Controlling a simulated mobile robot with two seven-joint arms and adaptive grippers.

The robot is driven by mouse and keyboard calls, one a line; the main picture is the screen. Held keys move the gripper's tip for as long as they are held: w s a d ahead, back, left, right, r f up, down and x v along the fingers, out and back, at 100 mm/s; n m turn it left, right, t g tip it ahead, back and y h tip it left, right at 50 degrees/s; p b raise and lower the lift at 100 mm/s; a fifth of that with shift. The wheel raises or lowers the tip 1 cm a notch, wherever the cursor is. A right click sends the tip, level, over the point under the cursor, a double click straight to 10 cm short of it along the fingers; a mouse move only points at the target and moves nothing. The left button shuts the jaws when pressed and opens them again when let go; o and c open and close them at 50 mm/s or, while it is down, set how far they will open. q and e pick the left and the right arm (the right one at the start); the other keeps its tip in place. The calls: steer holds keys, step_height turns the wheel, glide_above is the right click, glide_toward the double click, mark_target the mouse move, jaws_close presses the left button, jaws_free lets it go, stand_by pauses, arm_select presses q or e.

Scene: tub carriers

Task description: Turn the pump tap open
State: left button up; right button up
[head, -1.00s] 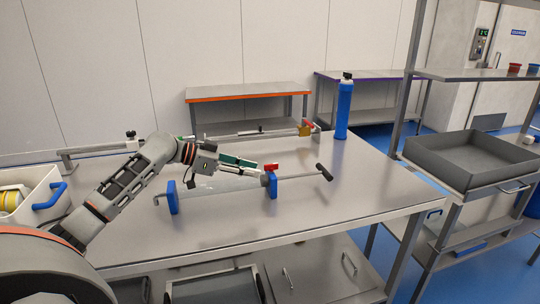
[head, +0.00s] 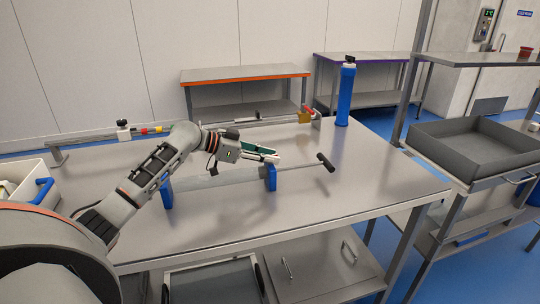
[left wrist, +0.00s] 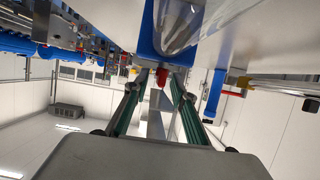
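The pump is a pale, partly see-through tube (head: 215,180) on two blue stands. The right blue stand (head: 271,178) shows below my left fingertips, and a rod with a black T-handle (head: 325,162) sticks out to the right. My left gripper (head: 271,156) is over that stand's top. In the left wrist view, a small red part (left wrist: 161,78), seemingly the tap, shows between the two fingertips, which stand apart with gaps beside it. My right gripper is not in view.
A blue bottle (head: 345,93) stands at the table's back right corner. Along the back edge runs a long rod with a brass block (head: 305,117) and red lever. A white bin (head: 30,180) is at the left. The front right tabletop (head: 370,185) is clear.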

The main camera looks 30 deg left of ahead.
arm_select(q)
steer(key=shift+w+d+f, duration=0.1)
steer(key=shift+w+d, duration=0.1)
steer(key=shift+w, duration=0.05)
jaws_close()
